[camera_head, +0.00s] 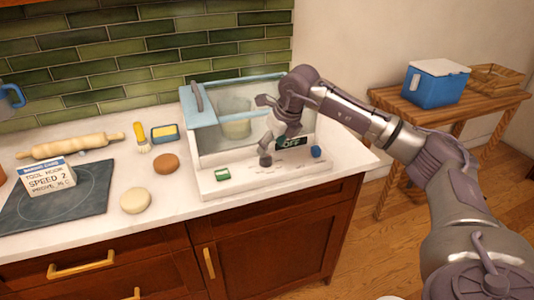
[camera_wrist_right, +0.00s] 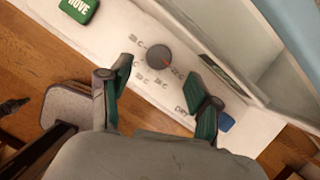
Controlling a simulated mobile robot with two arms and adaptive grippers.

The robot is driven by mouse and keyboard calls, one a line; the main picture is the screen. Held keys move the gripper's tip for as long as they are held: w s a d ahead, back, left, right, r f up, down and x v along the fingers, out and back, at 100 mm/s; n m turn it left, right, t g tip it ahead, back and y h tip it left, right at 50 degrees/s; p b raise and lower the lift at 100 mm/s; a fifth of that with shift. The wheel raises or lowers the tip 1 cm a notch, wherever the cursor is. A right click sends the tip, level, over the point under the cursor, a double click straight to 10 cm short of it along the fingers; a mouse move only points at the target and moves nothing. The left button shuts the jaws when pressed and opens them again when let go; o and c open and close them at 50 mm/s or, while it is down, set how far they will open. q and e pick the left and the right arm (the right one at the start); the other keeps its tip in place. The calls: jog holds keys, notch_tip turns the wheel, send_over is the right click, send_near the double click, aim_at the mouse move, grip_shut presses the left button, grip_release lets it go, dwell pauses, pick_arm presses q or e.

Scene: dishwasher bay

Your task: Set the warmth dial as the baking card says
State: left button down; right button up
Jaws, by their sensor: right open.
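The warmth dial (camera_wrist_right: 158,58) is a dark grey round knob with a red pointer mark, on the white front ledge of the proofing box (camera_head: 210,186). Small temperature labels ring it; the mark points lower right in the right wrist view, towards a label too blurred to read. My right gripper (camera_wrist_right: 158,90) is open, its fingers apart on either side of the dial's line, not closed on it. In the head view the right gripper (camera_head: 266,125) hangs over the ledge. The baking card (camera_head: 48,178) stands at left; it reads "SPEED 2" and seemingly "PROVE", with a blurred number.
A display (camera_head: 291,143) reads "OFF". A rolling pin (camera_head: 70,145), brush (camera_head: 141,138), sponge (camera_head: 165,133) and dough rounds lie left. A blue cooler (camera_head: 434,84) stands on a side table.

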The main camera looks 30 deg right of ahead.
aim_at(266, 157)
jog(key=shift+p+x, duration=0.35)
jog(key=shift+x, duration=2.4)
jog(key=c, duration=1.1)
jog(key=shift+a, duration=0.1)
jog(key=shift+c, duration=0.2)
